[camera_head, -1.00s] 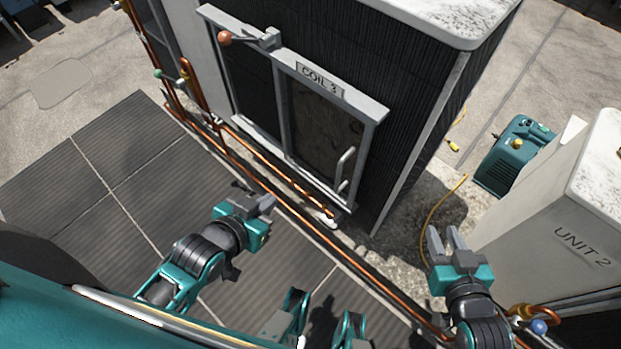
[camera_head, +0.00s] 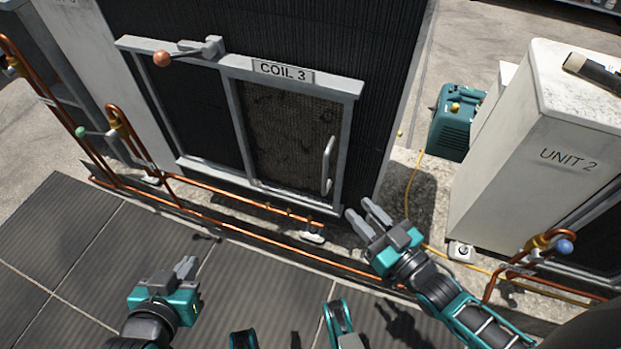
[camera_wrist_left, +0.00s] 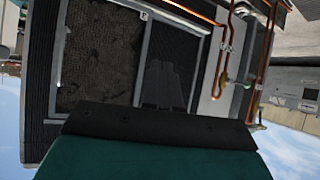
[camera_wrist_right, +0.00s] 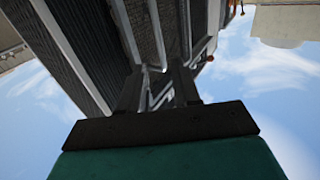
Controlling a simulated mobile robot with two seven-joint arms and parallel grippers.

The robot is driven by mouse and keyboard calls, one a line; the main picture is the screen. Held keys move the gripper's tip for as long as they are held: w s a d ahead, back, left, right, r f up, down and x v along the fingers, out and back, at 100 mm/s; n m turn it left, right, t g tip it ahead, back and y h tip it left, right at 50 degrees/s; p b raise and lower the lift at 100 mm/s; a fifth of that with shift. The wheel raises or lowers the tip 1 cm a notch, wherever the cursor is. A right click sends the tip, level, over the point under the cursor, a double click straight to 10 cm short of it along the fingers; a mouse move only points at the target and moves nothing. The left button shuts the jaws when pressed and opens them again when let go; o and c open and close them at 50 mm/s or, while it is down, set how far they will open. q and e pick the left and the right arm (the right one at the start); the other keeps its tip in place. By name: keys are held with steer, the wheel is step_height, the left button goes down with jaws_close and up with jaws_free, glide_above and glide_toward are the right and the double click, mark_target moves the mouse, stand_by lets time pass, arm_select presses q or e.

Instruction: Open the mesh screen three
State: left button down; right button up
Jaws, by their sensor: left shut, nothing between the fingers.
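The mesh screen (camera_head: 292,138) is a grey-framed sliding-type panel under the label COIL 3 (camera_head: 284,72), with dirty brown mesh. It sits over the right part of the unit's opening, a dark finned area showing to its left. Its pale upright handle (camera_head: 327,166) is on its right side. A lever with an orange knob (camera_head: 162,59) is on the top rail. My right gripper (camera_head: 364,216) is open, below and right of the handle, apart from it; its spread fingers show in the right wrist view (camera_wrist_right: 157,88). My left gripper (camera_head: 188,267) is shut and empty, low on the left.
Copper pipes (camera_head: 240,202) run low along the unit's front, with a white valve handle (camera_head: 312,238). UNIT 2 (camera_head: 530,150) stands at the right, a teal machine (camera_head: 455,120) behind it. A yellow hose (camera_head: 412,190) lies between. Grey floor mats (camera_head: 110,255) are clear.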

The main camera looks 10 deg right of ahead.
steer(key=shift+b+x, duration=1.4)
steer(key=shift+x, duration=4.95)
steer(key=shift+c, duration=0.3)
jaws_close()
